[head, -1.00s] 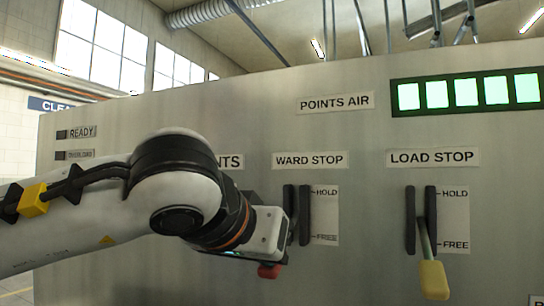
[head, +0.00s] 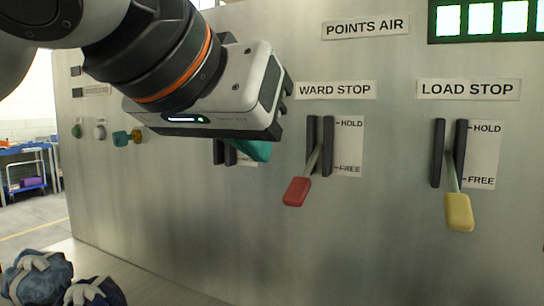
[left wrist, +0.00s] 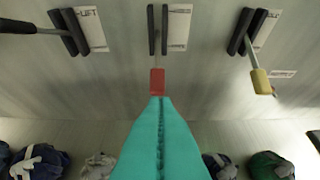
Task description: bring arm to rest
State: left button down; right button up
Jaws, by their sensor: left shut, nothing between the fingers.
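My left gripper (head: 258,150) is in the upper middle of the head view, in front of the panel. Its teal fingers are shut with nothing between them; they also show in the left wrist view (left wrist: 160,140). The WARD STOP lever with a red handle (head: 297,191) hangs down near FREE, right of and below the gripper in the head view. In the left wrist view the red handle (left wrist: 157,82) appears just beyond the fingertips; the head view shows the two apart. My right gripper is not in view.
The LOAD STOP lever with a yellow handle (head: 458,212) also points down near FREE. Another slot (head: 219,152) is partly hidden behind my gripper. Stuffed bags (head: 38,275) lie low at left, and several line the bottom of the left wrist view. A blue workbench (head: 25,150) stands far left.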

pick_arm(q)
jog(key=shift+s+a+r, duration=0.25)
jog(key=shift+s+a, duration=0.15)
jog(key=shift+s, duration=0.15)
